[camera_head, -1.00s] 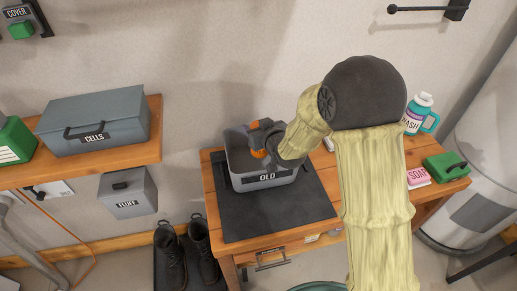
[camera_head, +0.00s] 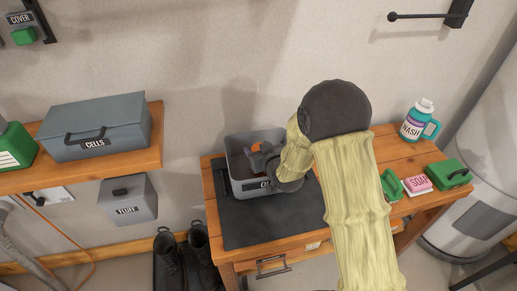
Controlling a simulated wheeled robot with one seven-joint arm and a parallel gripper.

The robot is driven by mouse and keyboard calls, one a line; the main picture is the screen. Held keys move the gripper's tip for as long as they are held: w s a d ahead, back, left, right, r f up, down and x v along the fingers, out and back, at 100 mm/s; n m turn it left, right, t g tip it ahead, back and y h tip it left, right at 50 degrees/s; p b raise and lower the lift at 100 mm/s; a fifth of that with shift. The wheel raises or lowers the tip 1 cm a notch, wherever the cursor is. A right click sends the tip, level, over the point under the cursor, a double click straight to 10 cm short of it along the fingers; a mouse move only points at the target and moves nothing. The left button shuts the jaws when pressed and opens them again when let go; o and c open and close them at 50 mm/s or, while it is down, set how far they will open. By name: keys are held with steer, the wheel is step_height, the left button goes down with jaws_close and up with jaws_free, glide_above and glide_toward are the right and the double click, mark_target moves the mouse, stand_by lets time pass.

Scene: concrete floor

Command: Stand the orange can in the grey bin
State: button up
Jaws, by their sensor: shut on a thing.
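The grey bin (camera_head: 246,188) stands on a black mat on the wooden bench, its front label partly covered by my arm. My gripper (camera_head: 259,158) is over the bin's open top, pointing down and left into it. It is shut on the orange can (camera_head: 257,147), of which only a small orange patch shows between the dark gripper parts. The can's lower end, its tilt and whether it touches the bin floor are hidden.
The black mat (camera_head: 265,222) has bare room in front of the bin. Right of my arm are a pink soap box (camera_head: 418,184), green containers (camera_head: 447,174) and a wash bottle (camera_head: 418,122). A CELLS box (camera_head: 100,125) sits on the left shelf.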

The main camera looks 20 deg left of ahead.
steer(key=shift+f, duration=0.15)
steer(key=o, duration=1.1)
steer(key=shift+r, duration=0.25)
steer(key=v, duration=1.2)
steer(key=shift+b, duration=0.4)
